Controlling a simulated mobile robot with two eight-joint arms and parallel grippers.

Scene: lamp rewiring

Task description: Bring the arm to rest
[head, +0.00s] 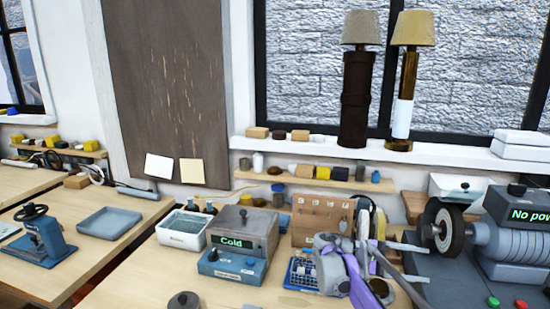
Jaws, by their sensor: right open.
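My right gripper (413,270) is in the lower right of the head view, at the end of my grey and purple right arm (345,268). Its two grey fingers point right and are spread apart, with nothing seen between them. My left gripper is not in view.
A white tub (184,229) and a blue wire rack (301,272) stand left of my arm. A pegboard (322,211) is behind it. Two lamps (355,95) (404,108) stand on the windowsill. The bench front left (140,280) is clear.

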